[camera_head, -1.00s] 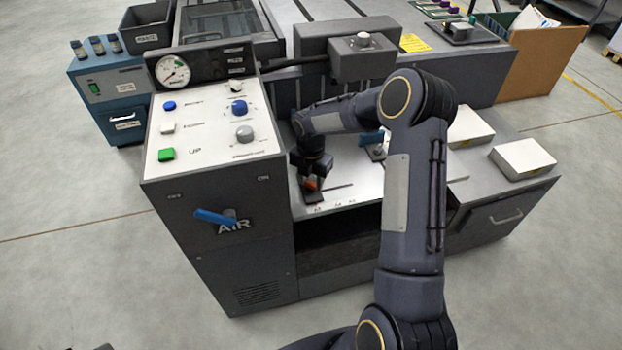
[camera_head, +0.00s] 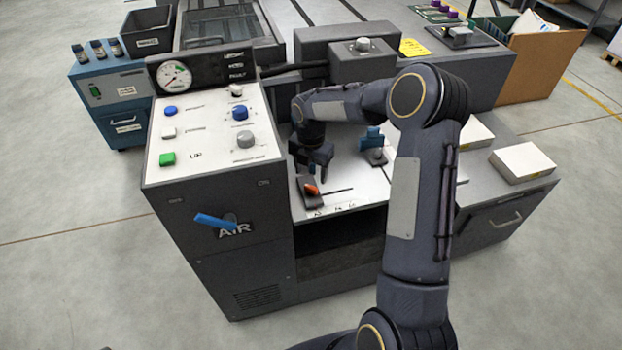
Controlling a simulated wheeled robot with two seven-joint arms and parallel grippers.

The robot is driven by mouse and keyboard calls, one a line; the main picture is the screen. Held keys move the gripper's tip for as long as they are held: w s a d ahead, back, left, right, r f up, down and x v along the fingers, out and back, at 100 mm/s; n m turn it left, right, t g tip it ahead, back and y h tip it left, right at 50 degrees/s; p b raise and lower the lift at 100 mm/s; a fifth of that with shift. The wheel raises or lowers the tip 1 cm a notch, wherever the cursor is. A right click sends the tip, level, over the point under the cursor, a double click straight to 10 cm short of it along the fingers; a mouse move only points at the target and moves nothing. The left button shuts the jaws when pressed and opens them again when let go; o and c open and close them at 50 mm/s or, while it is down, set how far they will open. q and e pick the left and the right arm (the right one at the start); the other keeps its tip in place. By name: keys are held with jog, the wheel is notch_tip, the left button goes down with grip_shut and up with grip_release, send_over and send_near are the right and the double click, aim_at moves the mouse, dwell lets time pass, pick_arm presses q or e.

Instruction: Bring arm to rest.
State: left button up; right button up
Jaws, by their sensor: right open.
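My right arm reaches in from the lower right and bends over to the machine's pale work surface (camera_head: 345,202). My right gripper (camera_head: 312,172) points down, open, above and just behind a small dark block with an orange-red part (camera_head: 311,188) on that surface. I see a small gap between the fingers and the block, and nothing between the fingers. My left gripper does not show.
Left of the gripper stands the control panel (camera_head: 212,150) with buttons, knobs and a gauge (camera_head: 174,77). A blue clamp-like fixture (camera_head: 372,140) sits right of the gripper. A white box (camera_head: 522,162) lies on the right cabinet. A blue lever (camera_head: 215,221) sticks out in front.

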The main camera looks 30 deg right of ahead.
jog(key=shift+r, duration=1.1)
jog(key=shift+r, duration=0.15)
jog(key=s+a+r+m+t+p, duration=0.1)
jog(key=s+r+m+p, duration=0.1)
jog(key=s+r+m, duration=0.5)
jog(key=s+a+r+m+t+p, duration=0.1)
jog(key=s+a+r+m+p, duration=0.2)
jog(key=r, duration=0.6)
jog(key=s+a+r+m+t+y+p, duration=0.1)
jog(key=s+a+r+m+y+p, duration=0.1)
jog(key=s+m, duration=0.6)
jog(key=s+a+r+m+t+y+p, duration=0.1)
jog(key=s+a+r+m, duration=0.3)
jog(key=s+m, duration=0.4)
jog(key=s+a+t+p, duration=0.1)
jog(key=s, duration=0.2)
jog(key=shift+s+t+y, duration=0.3)
jog(key=shift+s+y, duration=0.1)
jog(key=shift+d, duration=0.1)
